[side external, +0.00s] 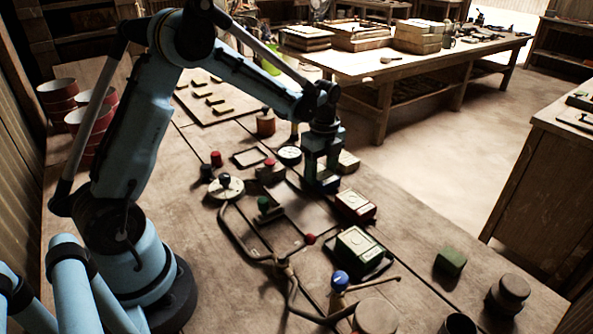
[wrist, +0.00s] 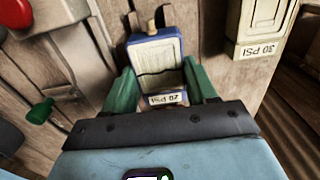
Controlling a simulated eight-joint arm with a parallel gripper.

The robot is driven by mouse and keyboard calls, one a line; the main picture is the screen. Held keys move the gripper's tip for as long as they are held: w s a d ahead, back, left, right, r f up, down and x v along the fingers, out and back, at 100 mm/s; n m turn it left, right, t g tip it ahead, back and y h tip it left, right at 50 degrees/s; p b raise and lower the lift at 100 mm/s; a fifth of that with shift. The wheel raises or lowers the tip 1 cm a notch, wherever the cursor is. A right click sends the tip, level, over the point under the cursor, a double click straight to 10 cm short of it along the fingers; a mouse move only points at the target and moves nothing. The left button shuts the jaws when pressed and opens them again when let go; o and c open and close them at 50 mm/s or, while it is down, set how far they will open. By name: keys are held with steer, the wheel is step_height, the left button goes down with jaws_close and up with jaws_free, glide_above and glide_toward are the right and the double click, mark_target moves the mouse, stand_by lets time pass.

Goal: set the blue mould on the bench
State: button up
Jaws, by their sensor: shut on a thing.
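The blue mould (wrist: 156,54) is a blue-edged block with a pale ribbed top and a label that reads 20 PSI upside down. In the wrist view it sits between the green fingers of my gripper (wrist: 159,80), which is shut on its sides. In the side view my gripper (side external: 321,172) points straight down, low over the wooden bench (side external: 415,290). The blue mould (side external: 322,184) shows there only as a dark blue patch at the fingertips. I cannot tell whether its underside touches the bench.
A red-edged mould (side external: 356,205) and a green-edged mould (side external: 361,246) lie in front of my gripper. A pale mould (side external: 348,162) is close behind. A block marked 30 PSI (wrist: 258,28) is at the right.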

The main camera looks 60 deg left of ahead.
steer(key=shift+f, duration=0.1)
steer(key=o, duration=1.4)
steer(key=shift+c, duration=0.2)
step_height(320, 180, up, 12)
steer(key=f, duration=0.1)
steer(key=s+d+n+t, duration=0.3)
steer(key=s+d+n, duration=0.1)
steer(key=s+n, duration=0.3)
steer(key=s+d+r+n+t, duration=0.1)
steer(key=s+d+n+t, duration=0.3)
steer(key=s+n, duration=0.4)
steer(key=d+n, duration=0.1)
steer(key=n, duration=0.2)
steer(key=shift+s, duration=0.15)
